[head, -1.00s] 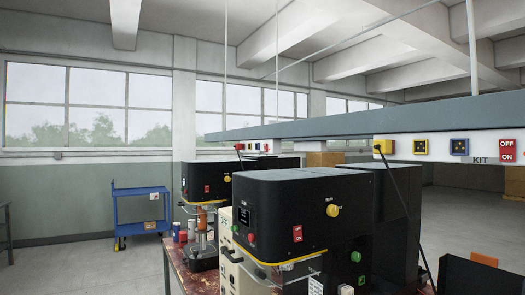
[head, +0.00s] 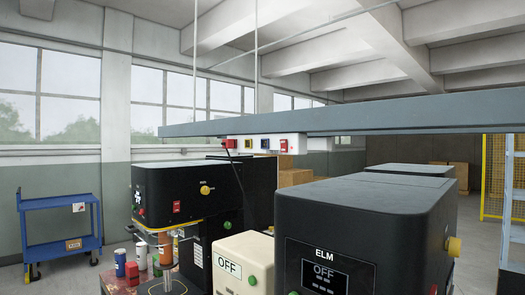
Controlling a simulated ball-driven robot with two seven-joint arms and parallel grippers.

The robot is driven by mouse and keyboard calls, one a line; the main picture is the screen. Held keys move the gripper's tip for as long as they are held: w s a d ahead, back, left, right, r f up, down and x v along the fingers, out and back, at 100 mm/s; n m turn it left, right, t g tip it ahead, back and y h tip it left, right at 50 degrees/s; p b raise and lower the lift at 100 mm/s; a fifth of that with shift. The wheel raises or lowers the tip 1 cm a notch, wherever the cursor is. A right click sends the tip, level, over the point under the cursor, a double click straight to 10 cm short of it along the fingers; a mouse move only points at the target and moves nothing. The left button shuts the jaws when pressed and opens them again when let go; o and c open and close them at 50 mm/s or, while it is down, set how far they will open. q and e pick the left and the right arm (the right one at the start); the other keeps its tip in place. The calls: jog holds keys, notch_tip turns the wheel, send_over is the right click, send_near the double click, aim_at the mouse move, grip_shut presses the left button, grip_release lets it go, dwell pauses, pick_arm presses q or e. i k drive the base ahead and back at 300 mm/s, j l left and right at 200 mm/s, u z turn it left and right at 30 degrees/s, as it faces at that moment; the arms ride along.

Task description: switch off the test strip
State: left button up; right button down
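A white socket strip (head: 265,143) hangs under the long grey overhead beam, in the middle of the head view. It carries a red socket with a black plug and cord at its left end, then a yellow and a blue socket, and a small red switch (head: 283,145) at its right. Any name on this strip is too small to read, so I cannot tell whether it is the test strip. I cannot tell the switch's position. Neither of my grippers is in view.
A black machine marked ELM (head: 352,235), its display reading OFF, fills the near right. A cream box (head: 243,263) marked OFF stands beside it. Another black machine (head: 168,192) stands behind, near several cans. A blue cart (head: 58,225) is by the wall; open floor lies around it.

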aim_at(283, 143)
jog(key=i+j+z, duration=0.1)
jog(key=j, duration=0.25)
jog(key=i+j, duration=0.25)
jog(key=i+j+z, duration=0.15)
jog(key=j, duration=0.3)
jog(key=i+j+z, duration=0.1)
jog(key=j, duration=0.25)
jog(key=i+j+z, duration=0.1)
jog(key=j, duration=0.3)
jog(key=i+j, duration=0.2)
jog(key=j, duration=0.2)
jog(key=i+j+z, duration=0.15)
jog(key=j, duration=0.2)
